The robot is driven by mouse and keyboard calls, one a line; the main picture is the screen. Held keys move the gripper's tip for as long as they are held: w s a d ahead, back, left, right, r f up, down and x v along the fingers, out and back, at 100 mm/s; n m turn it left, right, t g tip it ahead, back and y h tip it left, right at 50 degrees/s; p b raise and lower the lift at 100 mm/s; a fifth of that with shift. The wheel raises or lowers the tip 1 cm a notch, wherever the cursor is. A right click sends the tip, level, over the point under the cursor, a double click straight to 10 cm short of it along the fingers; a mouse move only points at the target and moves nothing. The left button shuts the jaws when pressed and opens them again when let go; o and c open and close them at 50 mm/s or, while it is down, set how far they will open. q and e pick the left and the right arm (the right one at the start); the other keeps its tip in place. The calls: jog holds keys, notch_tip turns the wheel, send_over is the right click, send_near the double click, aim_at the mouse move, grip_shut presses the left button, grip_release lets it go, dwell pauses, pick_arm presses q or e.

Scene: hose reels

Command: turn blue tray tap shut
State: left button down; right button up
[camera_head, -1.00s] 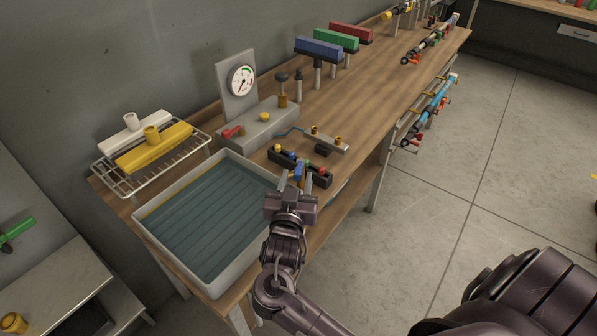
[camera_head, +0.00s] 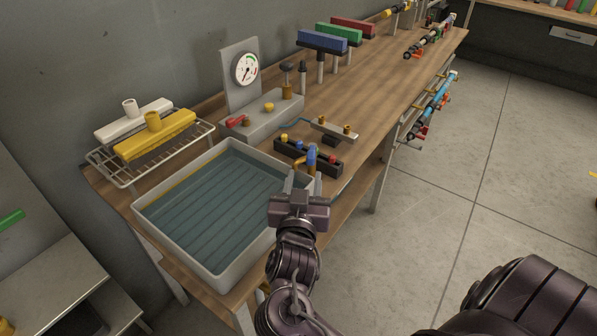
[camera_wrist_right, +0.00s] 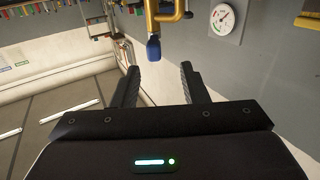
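The blue tap handle (camera_head: 312,154) stands at the right-hand corner of the pale tray (camera_head: 246,264) of water, with a brass body beside it. In the right wrist view the blue handle (camera_wrist_right: 153,49) hangs from the brass tap body (camera_wrist_right: 152,14), just beyond the fingertips and between their lines. My right gripper (camera_head: 304,180) is open and empty at the tray's right edge, close to the tap; its two spread fingers also show in the wrist view (camera_wrist_right: 158,72). The tap's lower part is partly hidden by the gripper. My left gripper is not in view.
A black block (camera_head: 325,164) with small coloured knobs stands right behind the tap. A gauge panel (camera_head: 241,75) and a wire rack (camera_head: 128,176) with yellow and white fittings stand behind the tray. The floor to the right is clear.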

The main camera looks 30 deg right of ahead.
aim_at(311, 160)
jog(key=shift+w+d+r+p, duration=0.1)
jog(key=shift+w+d+p, duration=0.1)
jog(key=shift+w+d, duration=0.3)
jog(key=shift+w+d+r+p, duration=0.1)
jog(key=shift+w+d+p, duration=0.15)
jog(key=shift+d, duration=0.35)
jog(key=x, duration=0.4)
jog(key=shift+d+f, duration=0.1)
jog(key=shift+w+d+p, duration=0.3)
jog(key=shift+w+p, duration=0.05)
jog(key=shift+w, duration=0.1)
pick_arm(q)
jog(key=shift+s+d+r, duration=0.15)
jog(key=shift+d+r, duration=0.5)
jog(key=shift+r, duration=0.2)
pick_arm(e)
jog(key=shift+d+f, duration=0.1)
grip_shut()
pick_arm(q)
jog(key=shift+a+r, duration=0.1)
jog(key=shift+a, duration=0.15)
pick_arm(e)
jog(key=shift+h, duration=0.3)
